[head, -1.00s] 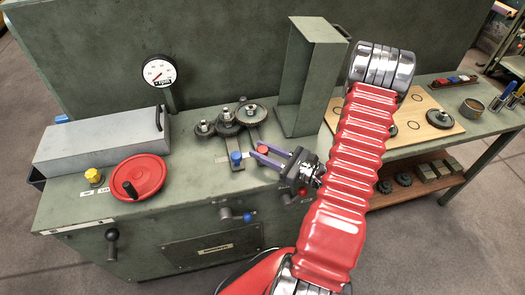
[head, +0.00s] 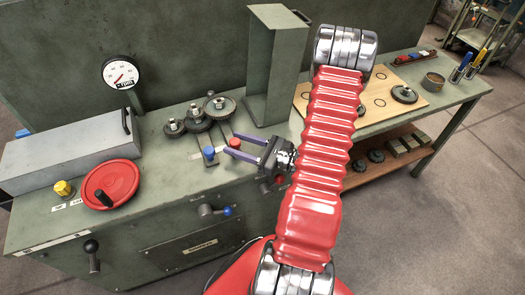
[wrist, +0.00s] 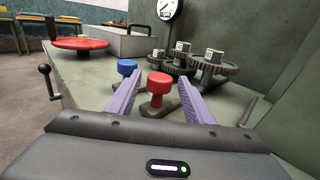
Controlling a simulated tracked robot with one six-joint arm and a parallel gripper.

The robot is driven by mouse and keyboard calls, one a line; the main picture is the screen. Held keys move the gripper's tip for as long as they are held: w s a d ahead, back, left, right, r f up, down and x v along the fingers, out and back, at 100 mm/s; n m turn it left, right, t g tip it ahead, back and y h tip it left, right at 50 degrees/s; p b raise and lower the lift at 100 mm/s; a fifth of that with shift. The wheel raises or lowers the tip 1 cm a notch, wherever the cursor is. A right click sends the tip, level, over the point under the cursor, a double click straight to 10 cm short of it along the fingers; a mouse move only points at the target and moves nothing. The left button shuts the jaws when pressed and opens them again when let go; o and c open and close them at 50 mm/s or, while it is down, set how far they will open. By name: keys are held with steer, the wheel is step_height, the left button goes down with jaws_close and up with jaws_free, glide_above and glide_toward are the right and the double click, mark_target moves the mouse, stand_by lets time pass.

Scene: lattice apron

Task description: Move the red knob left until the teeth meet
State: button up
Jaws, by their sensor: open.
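The red knob (head: 234,142) stands on the bench top, right of the blue knob (head: 208,152). My gripper (head: 229,144) is open, with a purple finger on either side of the red knob. The wrist view shows the red knob (wrist: 159,82) upright between the fingers, with gaps at both sides, and the blue knob (wrist: 127,67) beyond the left finger. Behind the knobs are a small gear (head: 174,128), a middle gear (head: 195,120) and a large gear (head: 220,106). I cannot tell whether all their teeth touch.
A red handwheel (head: 118,178) and a yellow knob (head: 63,188) are at the left. A long grey box (head: 60,163) and a gauge (head: 120,72) are behind them. A tall green housing (head: 277,70) stands close behind my gripper. A wooden board (head: 375,112) is at the right.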

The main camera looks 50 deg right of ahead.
steer(key=v, duration=1.3)
steer(key=shift+w, duration=0.1)
stand_by(0.4)
steer(key=w+a+r+n+g+y, duration=0.1)
steer(key=a, duration=0.1)
steer(key=a+r+n+g+y, duration=0.1)
steer(key=a+n, duration=0.1)
steer(key=w+a+r+n+g+y, duration=0.1)
steer(key=a+n+g+y, duration=0.1)
steer(key=shift+w+a+r, duration=0.15)
steer(key=shift+w+r, duration=0.05)
steer(key=shift+w, duration=0.1)
steer(key=s+a+r+n+g+h, duration=0.25)
steer(key=a+r+n+g, duration=0.3)
steer(key=a+n, duration=0.35)
steer(key=s+a+r+n+g+h, duration=0.1)
steer(key=a+r+n+g+h, duration=0.25)
steer(key=a+n+g, duration=0.45)
steer(key=a+r+n+t+h, duration=0.4)
steer(key=r+n+t, duration=0.2)
steer(key=r+n, duration=0.3)
steer(key=shift+a+r+n, duration=0.3)
steer(key=shift+r+n, duration=0.1)
steer(key=shift+r, duration=0.45)
